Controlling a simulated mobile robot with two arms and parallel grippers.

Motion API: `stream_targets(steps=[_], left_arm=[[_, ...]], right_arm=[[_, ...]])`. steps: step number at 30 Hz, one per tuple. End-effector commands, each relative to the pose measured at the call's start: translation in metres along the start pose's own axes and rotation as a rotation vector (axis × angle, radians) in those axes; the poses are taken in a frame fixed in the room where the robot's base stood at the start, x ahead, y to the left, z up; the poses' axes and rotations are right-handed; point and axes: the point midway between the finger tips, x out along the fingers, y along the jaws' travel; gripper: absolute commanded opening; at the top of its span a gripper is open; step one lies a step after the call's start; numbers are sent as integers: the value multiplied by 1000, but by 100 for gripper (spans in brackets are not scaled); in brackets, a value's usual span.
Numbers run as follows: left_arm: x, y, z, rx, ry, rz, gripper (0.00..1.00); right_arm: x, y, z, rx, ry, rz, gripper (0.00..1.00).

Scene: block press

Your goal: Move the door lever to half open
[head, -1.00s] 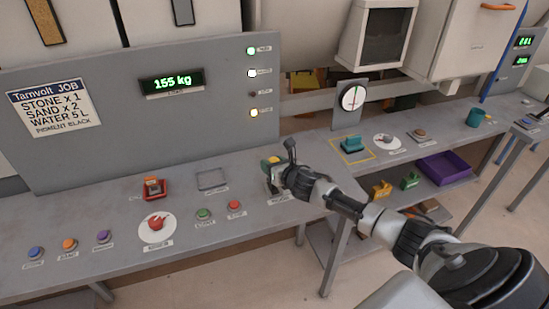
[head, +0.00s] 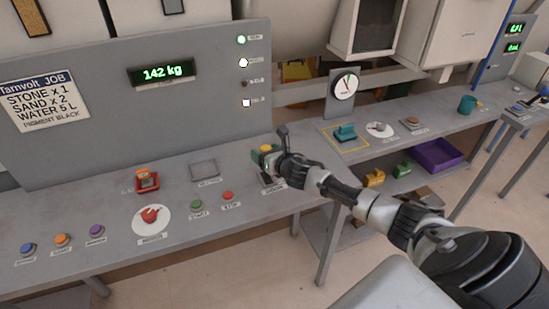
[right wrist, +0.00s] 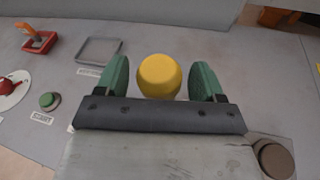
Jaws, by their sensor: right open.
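A lever with a round yellow knob (head: 266,149) stands at the right end of the near bench; it appears to be the door lever, though its label is too small to read surely. In the right wrist view the yellow knob (right wrist: 159,76) sits between the two green fingertips of my right gripper (right wrist: 160,82), with a gap on each side. The right gripper (head: 263,154) is open around the knob and hides the lever's shaft and base. My left gripper is not in view.
The grey panel's display (head: 161,73) reads 142 kg. A red knob on a white dial (head: 151,220), a green button (head: 196,204), a red button (head: 228,195) and an orange-topped red switch (head: 147,181) are on the near bench. A round gauge (head: 344,86) stands behind.

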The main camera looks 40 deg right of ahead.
Motion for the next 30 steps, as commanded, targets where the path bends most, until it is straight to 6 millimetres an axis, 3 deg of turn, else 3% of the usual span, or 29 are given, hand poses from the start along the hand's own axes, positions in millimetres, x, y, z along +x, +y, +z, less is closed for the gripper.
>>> stream_targets(steps=[15,21,30], left_arm=[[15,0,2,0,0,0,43],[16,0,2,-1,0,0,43],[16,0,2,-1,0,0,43]], right_arm=[[-86,0,-3,-3,3,1,68],[-100,0,-1,0,1,2,68],[-101,1,0,0,1,2,68]])
